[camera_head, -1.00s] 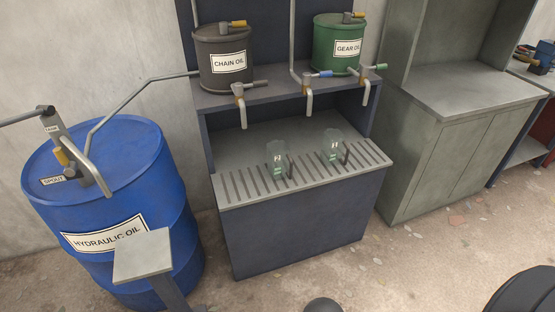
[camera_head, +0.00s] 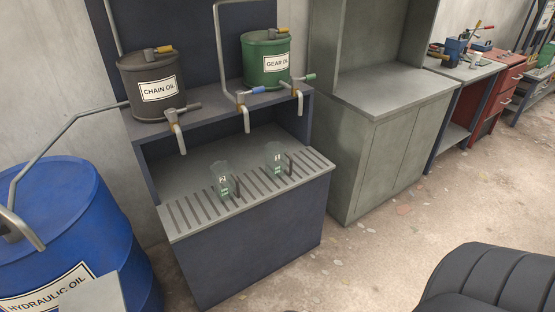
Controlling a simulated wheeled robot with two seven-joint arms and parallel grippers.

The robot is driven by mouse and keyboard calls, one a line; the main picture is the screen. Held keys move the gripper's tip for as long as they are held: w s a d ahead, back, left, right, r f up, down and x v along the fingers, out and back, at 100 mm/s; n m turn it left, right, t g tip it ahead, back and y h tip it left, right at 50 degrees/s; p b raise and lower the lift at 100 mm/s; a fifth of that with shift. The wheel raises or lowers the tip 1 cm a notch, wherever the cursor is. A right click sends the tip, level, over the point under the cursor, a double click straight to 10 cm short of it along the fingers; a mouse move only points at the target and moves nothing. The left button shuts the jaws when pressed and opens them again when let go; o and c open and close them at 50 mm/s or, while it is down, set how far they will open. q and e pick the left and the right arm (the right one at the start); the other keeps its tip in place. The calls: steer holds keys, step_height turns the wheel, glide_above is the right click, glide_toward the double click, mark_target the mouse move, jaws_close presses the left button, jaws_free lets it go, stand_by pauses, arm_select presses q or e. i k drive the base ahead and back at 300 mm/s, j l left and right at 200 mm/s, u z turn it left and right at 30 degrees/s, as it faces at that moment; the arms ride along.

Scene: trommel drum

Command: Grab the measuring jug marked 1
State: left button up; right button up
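Two clear measuring jugs stand upright on the slatted drip shelf (camera_head: 190,211) of the dark oil cabinet. The left jug (camera_head: 223,181) has a white mark that looks like a 2. The right jug (camera_head: 275,159) has a smaller white mark that looks like a 1, though it is hard to read. Both have dark handles on their right sides and green marks low down. Neither of my grippers shows in the head view.
Taps hang above the shelf, under the chain oil drum (camera_head: 152,85) and gear oil drum (camera_head: 266,58). A blue hydraulic oil barrel (camera_head: 70,222) stands at the left. A grey cabinet (camera_head: 385,130) stands right, a black seat (camera_head: 480,280) lower right. Floor between is clear.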

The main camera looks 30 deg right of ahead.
mark_target(276, 154)
steer(key=l+z, duration=0.25)
steer(key=l, duration=0.3)
steer(key=l+z, duration=0.25)
steer(key=l, duration=0.35)
steer(key=i+l+z, duration=0.25)
steer(key=l, duration=0.3)
steer(key=k, duration=0.1)
